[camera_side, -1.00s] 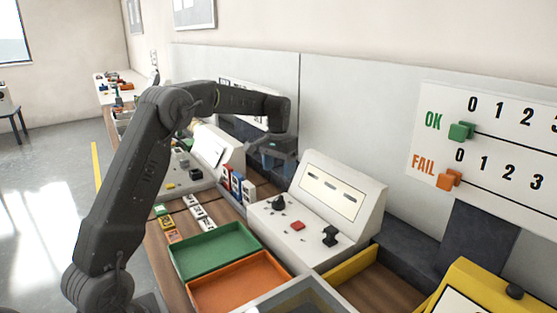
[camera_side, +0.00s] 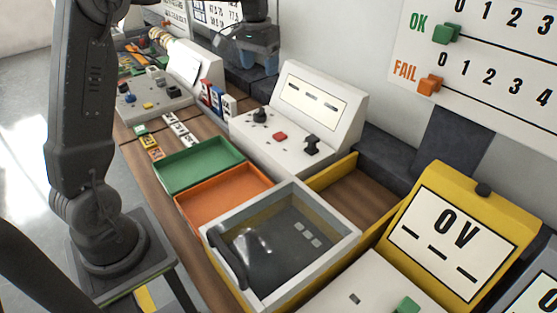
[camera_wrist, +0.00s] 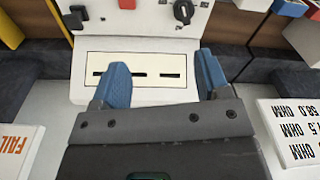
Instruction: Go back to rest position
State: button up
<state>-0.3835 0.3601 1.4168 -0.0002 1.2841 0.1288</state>
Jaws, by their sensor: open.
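My gripper (camera_side: 252,55) is at the top of the side view, in the air near the back wall. It is behind and left of the white console (camera_side: 262,150). In the wrist view, its two blue fingers (camera_wrist: 162,62) stand wide apart with nothing between them. Beyond them, the same console shows its screen with three dark dashes (camera_wrist: 135,84). My elbow is cut off by the top of the side view.
A green tray (camera_side: 198,167) and an orange tray (camera_side: 225,196) lie in front of the console. A grey-rimmed box (camera_side: 345,238) and a yellow OV unit (camera_side: 432,188) stand to the right. OK/FAIL boards hang behind. Small coloured cards (camera_side: 150,143) lie left of the trays.

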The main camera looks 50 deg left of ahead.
jog(key=s+d+r+m+t, duration=0.15)
jog(key=s+d+r, duration=0.25)
jog(key=s+d, duration=0.7)
jog(key=s+d+f+t, duration=0.1)
jog(key=s+d+f, duration=0.1)
jog(key=s, duration=0.5)
jog(key=s+d+f+m+t, duration=0.1)
jog(key=s+d+f+t, duration=0.1)
jog(key=s+d, duration=0.3)
jog(key=shift+s+f, duration=0.4)
jog(key=shift+s, duration=0.75)
jog(key=shift+m, duration=0.25)
jog(key=shift+c, duration=0.5)
